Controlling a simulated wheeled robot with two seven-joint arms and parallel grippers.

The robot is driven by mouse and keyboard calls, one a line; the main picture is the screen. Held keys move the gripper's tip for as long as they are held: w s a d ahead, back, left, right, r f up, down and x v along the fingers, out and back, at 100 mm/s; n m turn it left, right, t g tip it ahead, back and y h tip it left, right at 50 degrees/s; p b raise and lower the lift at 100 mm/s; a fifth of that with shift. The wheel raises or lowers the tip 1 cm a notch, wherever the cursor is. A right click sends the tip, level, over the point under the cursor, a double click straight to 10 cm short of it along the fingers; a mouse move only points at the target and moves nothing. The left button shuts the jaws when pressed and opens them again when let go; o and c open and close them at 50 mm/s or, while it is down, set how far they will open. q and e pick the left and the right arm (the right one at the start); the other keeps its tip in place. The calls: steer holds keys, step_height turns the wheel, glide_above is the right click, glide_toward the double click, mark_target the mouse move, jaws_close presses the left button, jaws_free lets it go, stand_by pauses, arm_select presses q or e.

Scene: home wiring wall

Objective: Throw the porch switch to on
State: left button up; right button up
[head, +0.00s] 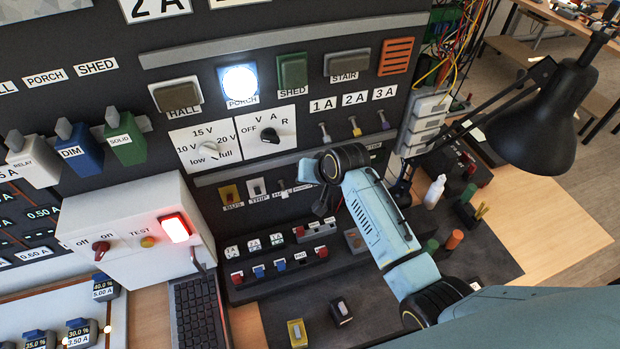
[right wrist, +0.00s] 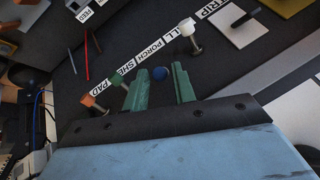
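The porch switch shows in the right wrist view as a round blue knob (right wrist: 160,73) beside the PORCH label (right wrist: 150,52), seen nearly end-on, so its tilt cannot be told. My right gripper (right wrist: 160,70) has its two green fingers apart, one on each side of the blue knob, with a visible gap on both sides. In the head view my right gripper (head: 322,203) is at the lower switch row, and its wrist hides the switches to the right of HALL. My left gripper is out of view.
In the right wrist view, a white-tipped switch (right wrist: 187,27) stands by the HALL label; green-tipped (right wrist: 117,79) and orange-tipped (right wrist: 88,100) switches stand on the other side. In the head view, a black desk lamp (head: 535,115) and loose wires (head: 452,50) are at the right.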

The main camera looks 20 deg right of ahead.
steer(key=shift+o, duration=0.9)
steer(key=shift+r, duration=0.1)
steer(key=v, duration=1.3)
steer(key=shift+s, duration=0.1)
